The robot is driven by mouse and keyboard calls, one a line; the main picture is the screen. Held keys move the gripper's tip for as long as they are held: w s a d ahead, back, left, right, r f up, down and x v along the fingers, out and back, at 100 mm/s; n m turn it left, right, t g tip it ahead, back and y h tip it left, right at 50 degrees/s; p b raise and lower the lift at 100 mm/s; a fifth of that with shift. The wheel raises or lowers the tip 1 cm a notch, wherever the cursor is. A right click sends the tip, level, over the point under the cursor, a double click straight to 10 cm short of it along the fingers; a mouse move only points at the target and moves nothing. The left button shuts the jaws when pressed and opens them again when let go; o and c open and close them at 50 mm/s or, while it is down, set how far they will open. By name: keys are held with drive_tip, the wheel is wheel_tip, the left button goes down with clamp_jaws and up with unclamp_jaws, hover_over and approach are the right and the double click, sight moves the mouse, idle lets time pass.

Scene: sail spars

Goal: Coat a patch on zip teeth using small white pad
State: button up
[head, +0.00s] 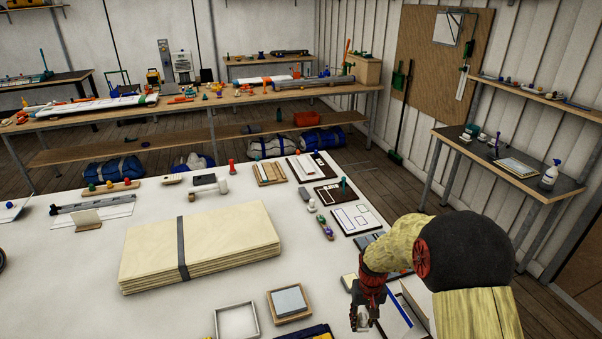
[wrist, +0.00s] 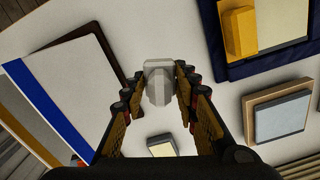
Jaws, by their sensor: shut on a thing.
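My gripper (head: 364,312) hangs over the near right part of the white table. In the wrist view my gripper (wrist: 158,92) is shut on a small white pad (wrist: 158,78), a pale grey-white block between the fingertips. It appears to be above the table; the exact gap cannot be told. A white panel with a blue stripe (wrist: 45,95) lies left of the fingers in the wrist view, on a dark-edged board. It partly shows beside my arm in the head view (head: 398,300). I cannot make out the zip teeth in either view.
A wooden block with a grey top (head: 289,301) and an open pale tray (head: 236,321) lie left of my gripper. A yellow block (wrist: 239,33) sits on a navy-edged sheet. A strapped stack of pale boards (head: 205,240) fills mid-table. A small pale block (wrist: 162,146) lies near the fingers.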

sight(362, 328)
drive_tip(key=f+b, duration=0.1)
drive_tip(key=s+f+b, duration=0.1)
drive_tip(key=shift+f+b, duration=0.25)
drive_tip(key=shift+b, duration=0.15)
drive_tip(key=shift+f+b, duration=0.55)
drive_tip(key=shift+b, duration=0.5)
drive_tip(key=shift+r, duration=0.15)
